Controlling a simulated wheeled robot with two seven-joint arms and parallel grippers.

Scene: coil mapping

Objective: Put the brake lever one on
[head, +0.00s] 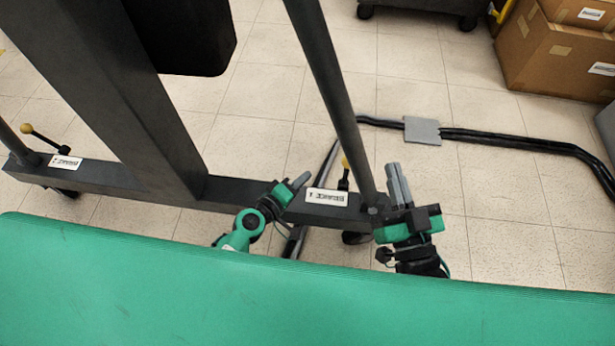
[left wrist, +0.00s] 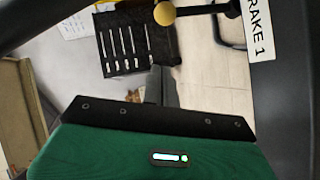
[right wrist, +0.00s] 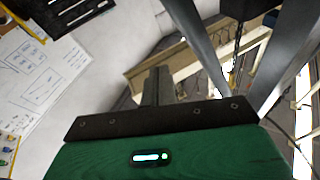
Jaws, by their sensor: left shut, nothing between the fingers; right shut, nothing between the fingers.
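The brake lever (head: 343,183) is a short black rod with a yellow ball knob, standing nearly upright beside a white label on the dark crossbeam. In the left wrist view its yellow knob (left wrist: 165,13) shows at the top, with the rod running right toward a label (left wrist: 259,30) reading BRAKE 1. My left gripper (head: 301,181) is shut and empty, just left of the lever and apart from it. Its fingers (left wrist: 156,82) point toward the knob. My right gripper (head: 395,180) is shut and empty, right of the lever, beyond the slanted post.
The slanted grey post (head: 338,90) stands between my grippers. A second yellow-knobbed lever (head: 38,136) sits at the crossbeam's left end, its label too small to read. A thick upright column (head: 120,100) is left of my left gripper. Black cables (head: 500,139) and cardboard boxes (head: 555,60) lie beyond.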

